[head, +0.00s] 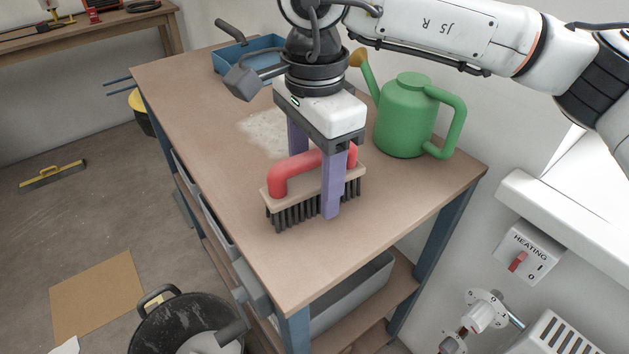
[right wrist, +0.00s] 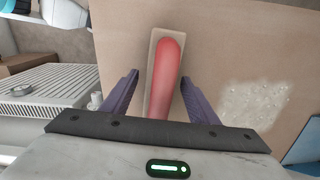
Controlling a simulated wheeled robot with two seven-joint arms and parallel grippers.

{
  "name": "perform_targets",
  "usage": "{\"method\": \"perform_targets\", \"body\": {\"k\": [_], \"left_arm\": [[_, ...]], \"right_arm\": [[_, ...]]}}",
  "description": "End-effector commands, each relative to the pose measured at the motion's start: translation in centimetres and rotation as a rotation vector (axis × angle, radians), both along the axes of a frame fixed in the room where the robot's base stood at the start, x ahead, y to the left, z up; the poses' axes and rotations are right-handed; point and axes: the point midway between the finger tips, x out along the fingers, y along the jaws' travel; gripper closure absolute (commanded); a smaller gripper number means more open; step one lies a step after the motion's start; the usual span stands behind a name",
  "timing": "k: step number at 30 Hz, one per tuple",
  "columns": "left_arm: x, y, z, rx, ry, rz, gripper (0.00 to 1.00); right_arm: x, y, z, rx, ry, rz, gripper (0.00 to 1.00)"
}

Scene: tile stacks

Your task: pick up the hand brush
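The hand brush (head: 278,187) has a red arched handle, a tan wooden back and dark bristles. It rests bristles down on the wooden workbench (head: 295,260). My right gripper (head: 313,185) points down over the brush, with one purple finger on each side of the red handle. In the right wrist view the handle (right wrist: 166,75) lies between the two open fingers (right wrist: 160,95), with a gap on both sides. The near finger hides part of the brush in the head view. My left gripper is not in view.
A green watering can (head: 402,120) stands on the bench just right of my right gripper. A blue tray (head: 230,62) lies at the back. A pale dusty patch (head: 262,130) is behind the brush. A black bucket (head: 165,325) stands on the floor at front left.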

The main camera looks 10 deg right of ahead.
Motion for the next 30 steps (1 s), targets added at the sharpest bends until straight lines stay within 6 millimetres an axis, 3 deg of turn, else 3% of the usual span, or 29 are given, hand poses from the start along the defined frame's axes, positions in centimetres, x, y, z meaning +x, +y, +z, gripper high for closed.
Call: {"method": "perform_targets", "body": {"k": [2, 9, 20, 30], "left_arm": [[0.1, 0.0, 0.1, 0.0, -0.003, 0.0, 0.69], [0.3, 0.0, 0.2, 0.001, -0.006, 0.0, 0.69], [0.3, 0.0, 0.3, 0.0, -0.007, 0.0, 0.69], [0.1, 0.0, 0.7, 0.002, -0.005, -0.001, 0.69]], "right_arm": [[0.0, 0.0, 0.0, 0.0, 0.0, 0.0, 0.59], [0.0, 0.0, 0.0, 0.0, 0.0, 0.0, 0.99], [0.1, 0.0, 1.1, 0.0, -0.003, 0.0, 1.0], [0.1, 0.1, 7.7, 0.001, -0.003, -0.001, 1.0]]}}
